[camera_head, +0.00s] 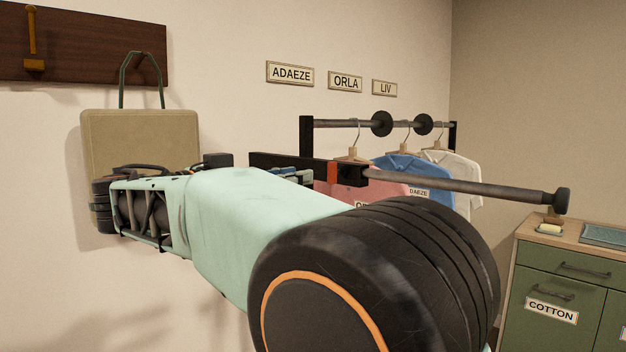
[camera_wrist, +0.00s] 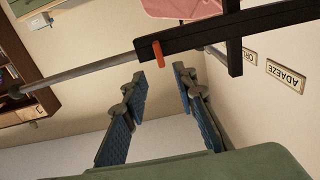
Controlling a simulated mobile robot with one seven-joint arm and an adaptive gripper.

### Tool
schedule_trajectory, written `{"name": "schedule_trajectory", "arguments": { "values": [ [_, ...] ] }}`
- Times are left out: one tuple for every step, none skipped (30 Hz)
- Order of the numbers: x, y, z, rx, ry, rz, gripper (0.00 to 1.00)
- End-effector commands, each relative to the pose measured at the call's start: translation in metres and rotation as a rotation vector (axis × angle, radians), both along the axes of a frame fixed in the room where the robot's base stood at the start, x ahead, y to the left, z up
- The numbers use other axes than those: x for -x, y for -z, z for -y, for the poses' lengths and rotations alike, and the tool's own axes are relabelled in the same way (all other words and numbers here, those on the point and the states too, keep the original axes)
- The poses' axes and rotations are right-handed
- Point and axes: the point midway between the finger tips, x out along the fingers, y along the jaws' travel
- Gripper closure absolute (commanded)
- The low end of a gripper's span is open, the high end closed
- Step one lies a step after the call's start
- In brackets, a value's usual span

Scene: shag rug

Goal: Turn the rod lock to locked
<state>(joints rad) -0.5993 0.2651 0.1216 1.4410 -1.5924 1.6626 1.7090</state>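The rod lock shows as a short red lever (camera_head: 333,173) on a black bracket (camera_head: 349,175) of the hanging rail, through which a grey rod (camera_head: 450,185) runs. In the wrist view the orange-red lever (camera_wrist: 159,54) lies across the black bar, slightly tilted. My gripper (camera_wrist: 160,76) is open and empty, with blue-padded fingers. Its fingertips are on either side of the lever in the picture, just short of it; I cannot tell whether they touch. In the head view my arm hides most of the gripper; bits of its fingers show left of the lever.
Pink, blue (camera_head: 420,180) and white (camera_head: 458,170) shirts hang behind the rod. Name plates (camera_head: 290,74) are on the wall. A tan bag (camera_head: 140,135) hangs from a wooden board at left. A green cabinet (camera_head: 555,285) stands at right.

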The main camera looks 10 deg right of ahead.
Motion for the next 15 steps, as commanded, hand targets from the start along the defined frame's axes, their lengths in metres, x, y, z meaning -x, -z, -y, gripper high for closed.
{"name": "schedule_trajectory", "arguments": {
  "values": [
    [-0.005,0.000,0.010,0.001,0.005,-0.001,0.74],
    [-0.008,0.000,0.014,0.001,0.005,-0.001,0.74],
    [-0.013,0.000,0.021,0.001,0.005,-0.001,0.74],
    [-0.017,0.000,0.026,0.001,0.006,-0.002,0.74],
    [-0.020,0.000,0.030,0.001,0.005,-0.002,0.74],
    [-0.024,0.000,0.037,0.001,0.006,-0.002,0.74],
    [-0.028,0.000,0.041,0.002,0.005,-0.002,0.74],
    [-0.031,0.000,0.045,0.002,0.004,-0.002,0.74],
    [-0.036,0.000,0.051,0.001,0.004,-0.003,0.74],
    [-0.038,0.000,0.055,0.001,0.004,-0.003,0.74],
    [-0.041,0.000,0.058,0.001,0.004,-0.003,0.74],
    [-0.044,0.000,0.062,0.002,0.002,-0.004,0.74],
    [-0.046,0.000,0.065,0.002,0.003,-0.004,0.74],
    [-0.048,0.000,0.068,0.002,0.003,-0.004,0.74],
    [-0.050,0.000,0.070,0.002,0.002,-0.004,0.74]
  ]
}}
